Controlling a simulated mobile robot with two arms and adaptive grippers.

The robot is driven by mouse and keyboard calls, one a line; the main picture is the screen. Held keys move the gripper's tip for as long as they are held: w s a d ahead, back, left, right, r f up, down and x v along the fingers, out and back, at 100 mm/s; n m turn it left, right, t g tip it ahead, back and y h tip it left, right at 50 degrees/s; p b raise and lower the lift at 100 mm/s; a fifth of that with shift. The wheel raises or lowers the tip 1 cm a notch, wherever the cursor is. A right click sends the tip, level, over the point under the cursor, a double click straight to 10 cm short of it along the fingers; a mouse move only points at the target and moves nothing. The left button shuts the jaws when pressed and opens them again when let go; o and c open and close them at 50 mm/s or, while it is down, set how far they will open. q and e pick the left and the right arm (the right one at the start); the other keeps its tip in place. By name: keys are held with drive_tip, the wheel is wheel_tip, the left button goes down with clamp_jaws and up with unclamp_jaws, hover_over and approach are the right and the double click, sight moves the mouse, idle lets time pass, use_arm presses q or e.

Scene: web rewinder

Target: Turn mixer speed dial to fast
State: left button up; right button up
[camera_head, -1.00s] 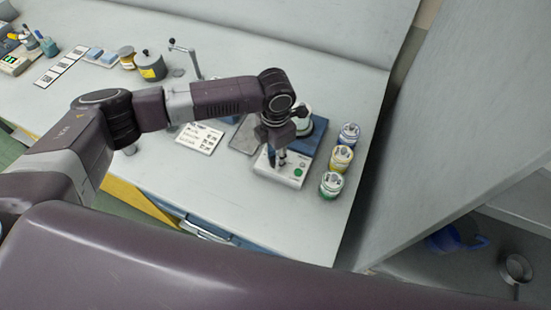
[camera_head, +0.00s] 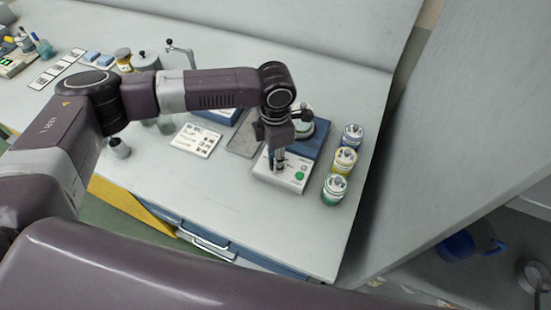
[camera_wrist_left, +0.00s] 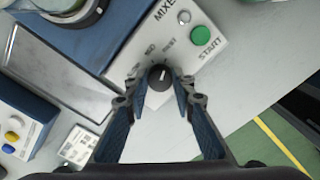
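The mixer (camera_head: 283,181) has a white front panel and a blue body, and stands near the right end of the bench. In the left wrist view its panel shows a black speed dial (camera_wrist_left: 160,77) with a white pointer mark, small labels around it and a green START button (camera_wrist_left: 201,35). The labels are too small to read surely. My left gripper (camera_head: 278,166) points down over the panel. In the left wrist view its two fingers (camera_wrist_left: 160,84) stand on either side of the dial, with narrow gaps visible. My right gripper is not in view.
Three small jars with yellow, blue and green bands (camera_head: 344,160) stand just right of the mixer. A grey tray (camera_head: 244,139) and a printed card (camera_head: 196,140) lie to its left. A tall grey panel (camera_head: 440,130) rises beyond the bench's right edge.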

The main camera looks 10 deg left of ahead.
use_arm(q)
drive_tip(key=o, duration=0.5)
drive_tip(key=shift+r, duration=0.1)
wheel_tip(320, 180, up, 12)
idle(0.7)
